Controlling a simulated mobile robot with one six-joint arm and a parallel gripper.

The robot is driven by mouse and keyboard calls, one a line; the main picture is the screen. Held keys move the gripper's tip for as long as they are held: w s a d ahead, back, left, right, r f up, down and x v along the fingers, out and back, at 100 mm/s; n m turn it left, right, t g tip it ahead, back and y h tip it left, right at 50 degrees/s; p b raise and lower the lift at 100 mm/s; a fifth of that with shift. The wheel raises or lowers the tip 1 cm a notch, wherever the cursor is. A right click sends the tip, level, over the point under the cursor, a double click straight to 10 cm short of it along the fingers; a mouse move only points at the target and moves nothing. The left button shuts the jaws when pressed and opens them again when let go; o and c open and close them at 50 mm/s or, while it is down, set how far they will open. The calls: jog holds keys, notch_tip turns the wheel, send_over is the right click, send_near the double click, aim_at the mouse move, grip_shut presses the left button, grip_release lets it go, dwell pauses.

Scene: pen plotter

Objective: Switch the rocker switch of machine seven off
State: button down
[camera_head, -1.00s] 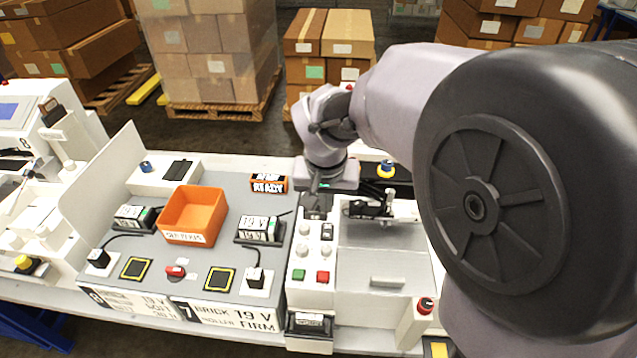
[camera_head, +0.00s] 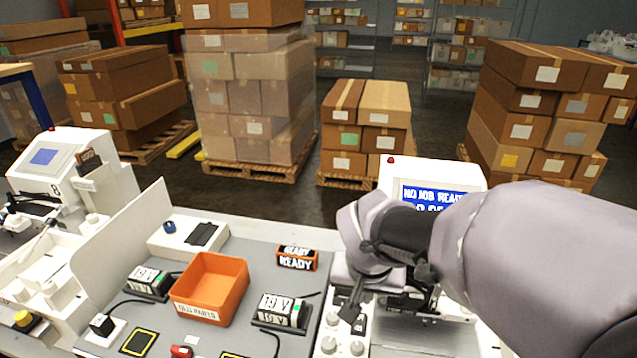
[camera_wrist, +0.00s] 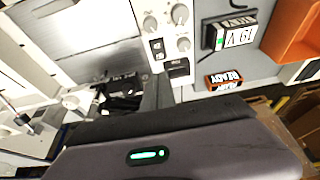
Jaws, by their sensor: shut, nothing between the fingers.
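Machine seven's control panel shows in the head view, with pale knobs (camera_head: 328,345) and the small dark rocker switch (camera_head: 359,325) beside them. The rocker switch also shows in the wrist view (camera_wrist: 157,48), next to the knobs (camera_wrist: 183,43). Which way it is tipped is too small to tell. My gripper (camera_head: 350,310) is shut and empty, pointing down close to the back edge of the switch. I cannot tell whether it touches. Machine seven's blue screen (camera_head: 430,195) begins "NO JOB READ"; my arm covers part of it.
An orange parts bin (camera_head: 210,287), a READY sign (camera_head: 297,258) and a labelled black-and-white block (camera_head: 282,310) stand left of the panel. Machine eight (camera_head: 75,170) is at the far left behind a white divider (camera_head: 125,240). Boxes on pallets stand behind the bench.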

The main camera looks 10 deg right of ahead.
aim_at(360, 326)
jog(key=b+x, duration=0.1)
jog(key=x, duration=0.2)
jog(key=b+x, duration=0.1)
jog(key=x, duration=0.2)
jog(key=b+x, duration=0.1)
jog(key=x, duration=0.3)
jog(key=shift+s+f+b, duration=0.2)
jog(key=shift+b, duration=0.1)
jog(key=p, duration=0.3)
jog(key=shift+r+g, duration=0.25)
jog(key=shift+g, duration=0.15)
jog(key=shift+w+f, duration=0.1)
jog(key=shift+f, duration=0.45)
jog(key=shift+s+f+b, duration=0.15)
jog(key=shift+s+b, duration=0.15)
jog(key=shift+b, duration=0.1)
jog(key=shift+s+a, duration=0.25)
jog(key=shift+s, duration=0.4)
